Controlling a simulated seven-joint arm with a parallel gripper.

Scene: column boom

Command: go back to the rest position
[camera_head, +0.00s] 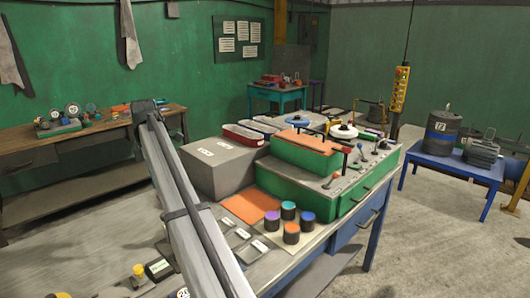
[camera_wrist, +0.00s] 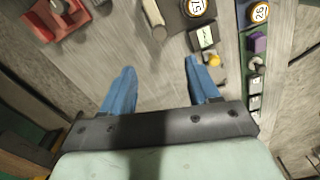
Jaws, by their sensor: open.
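My gripper (camera_wrist: 159,66) shows in the wrist view as two blue fingers held apart, with nothing between them. Grey, streaked surface lies below the fingertips. In the head view my long grey arm rises from the bottom edge toward the upper left, across the near end of the workbench. My gripper cannot be made out in that view. No marker of a rest position shows in either view.
In the wrist view, a black labelled block (camera_wrist: 205,38) and yellow knob (camera_wrist: 213,60) lie by the right finger. A red object (camera_wrist: 55,18) is upper left. In the head view, a grey box (camera_head: 216,167), several dark jars (camera_head: 291,233) and a green console (camera_head: 330,190) stand right of my arm.

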